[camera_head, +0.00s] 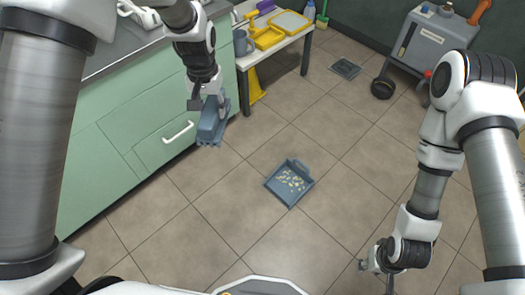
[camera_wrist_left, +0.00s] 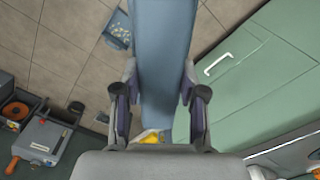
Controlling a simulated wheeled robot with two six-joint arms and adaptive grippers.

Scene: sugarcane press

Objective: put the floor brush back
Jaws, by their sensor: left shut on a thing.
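The floor brush (camera_head: 210,122) is blue-grey and hangs above the floor in front of the green cabinet. My left gripper (camera_head: 205,99) is shut on the floor brush. In the left wrist view the floor brush (camera_wrist_left: 160,50) shows as a long blue block between the two fingers of my left gripper (camera_wrist_left: 160,88). A blue-grey dustpan (camera_head: 281,192) lies on the tiled floor with several small pale bits in it; it also shows in the left wrist view (camera_wrist_left: 113,43). My right gripper (camera_head: 378,272) is low at the lower right, away from the brush; its opening is unclear.
The green cabinet (camera_head: 115,135) with its drawer handle stands close beside the brush. A white side table (camera_head: 276,46) holds yellow trays and a mug. A grey wheeled machine (camera_head: 432,42) stands at the back right. The floor around the dustpan is clear.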

